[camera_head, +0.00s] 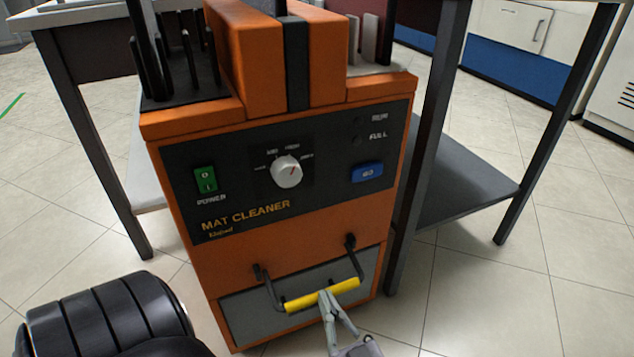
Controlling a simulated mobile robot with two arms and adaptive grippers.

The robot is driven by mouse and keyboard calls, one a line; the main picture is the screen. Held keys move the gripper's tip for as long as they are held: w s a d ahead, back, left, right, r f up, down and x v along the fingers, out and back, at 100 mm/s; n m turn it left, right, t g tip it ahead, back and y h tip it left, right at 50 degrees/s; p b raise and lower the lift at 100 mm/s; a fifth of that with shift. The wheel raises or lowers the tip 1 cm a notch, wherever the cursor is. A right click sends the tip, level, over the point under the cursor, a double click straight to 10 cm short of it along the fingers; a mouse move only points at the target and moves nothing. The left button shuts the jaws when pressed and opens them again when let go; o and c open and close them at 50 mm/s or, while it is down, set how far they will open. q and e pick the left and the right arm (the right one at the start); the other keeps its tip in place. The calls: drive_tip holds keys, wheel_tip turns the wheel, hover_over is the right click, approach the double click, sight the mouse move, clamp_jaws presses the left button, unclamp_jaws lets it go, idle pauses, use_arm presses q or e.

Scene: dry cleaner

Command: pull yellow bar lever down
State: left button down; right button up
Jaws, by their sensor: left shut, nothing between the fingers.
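The yellow bar (306,301) is the grip of a lever on the lower front of the orange mat cleaner (217,262). Two dark bent arms carry the bar in front of a grey panel (262,320). The bar lies nearly level, its right end a little higher in the picture. My left gripper (326,296) is shut and empty. Its fingertips overlap the right half of the bar; I cannot tell whether they touch it or are just in front. My right gripper is not in view.
Above the lever, the control panel has a green power switch (205,180), a white dial (287,171) and a blue button (367,173). A dark-legged table (421,140) stands around and behind the machine. Tiled floor is free at the right.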

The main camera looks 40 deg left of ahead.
use_arm(q)
drive_tip(key=shift+s+f, duration=0.2)
drive_tip(key=shift+f, duration=0.55)
wheel_tip(320, 180, up, 12)
drive_tip(key=shift+w+f, duration=0.15)
drive_tip(key=shift+f, duration=0.1)
drive_tip(key=shift+w, duration=0.1)
